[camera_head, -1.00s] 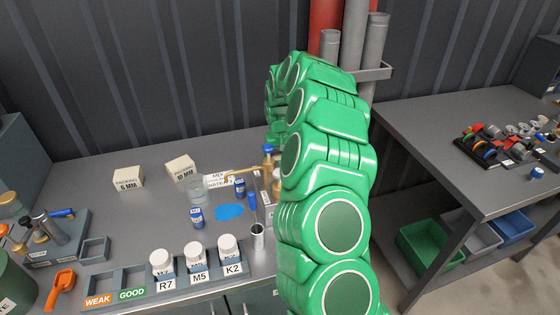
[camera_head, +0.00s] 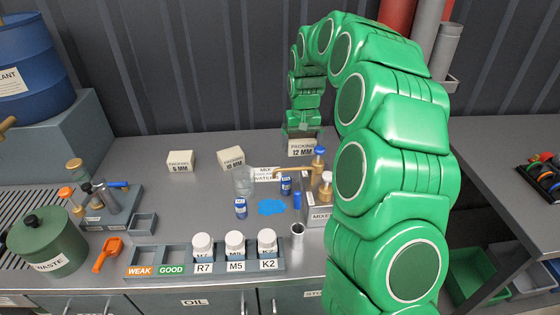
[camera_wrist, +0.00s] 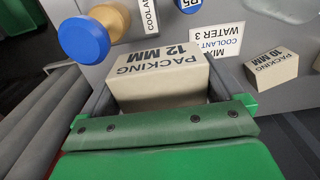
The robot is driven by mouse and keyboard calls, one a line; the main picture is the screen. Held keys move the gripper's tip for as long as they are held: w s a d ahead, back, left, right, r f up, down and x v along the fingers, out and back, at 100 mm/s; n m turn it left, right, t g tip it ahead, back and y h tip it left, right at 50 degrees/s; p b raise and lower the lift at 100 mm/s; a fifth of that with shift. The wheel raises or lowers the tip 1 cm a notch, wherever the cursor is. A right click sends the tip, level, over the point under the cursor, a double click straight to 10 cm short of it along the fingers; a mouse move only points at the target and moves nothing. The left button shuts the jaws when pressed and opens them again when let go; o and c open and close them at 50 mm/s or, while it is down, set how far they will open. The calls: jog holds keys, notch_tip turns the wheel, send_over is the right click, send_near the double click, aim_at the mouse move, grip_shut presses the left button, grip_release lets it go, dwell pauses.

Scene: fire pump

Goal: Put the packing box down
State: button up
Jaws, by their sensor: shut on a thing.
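The packing box (camera_head: 303,147), cream and marked "PACKING 12 MM", is at the back of the grey bench in the head view. My gripper (camera_head: 302,128) is above it, pointing down. In the wrist view the same box (camera_wrist: 158,78) sits between the two fingers of my gripper (camera_wrist: 165,85), which is shut on it. I cannot tell whether its underside touches the bench. Two similar boxes, "6 MM" (camera_head: 181,161) and "10 MM" (camera_head: 231,158), stand to its left on the bench.
A mixer block (camera_head: 319,213) with blue-topped taps (camera_head: 319,151) stands in front of the box.

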jog(key=s+a, duration=0.4)
jog(key=a, duration=0.1)
send_near(276, 162)
jog(key=shift+s+f, duration=0.7)
jog(key=shift+s, duration=0.15)
jog(key=shift+w+a+f, duration=0.15)
jog(key=shift+w+f, duration=0.65)
jog(key=shift+f, duration=1.75)
jog(key=shift+f, duration=0.15)
jog(key=o, duration=0.8)
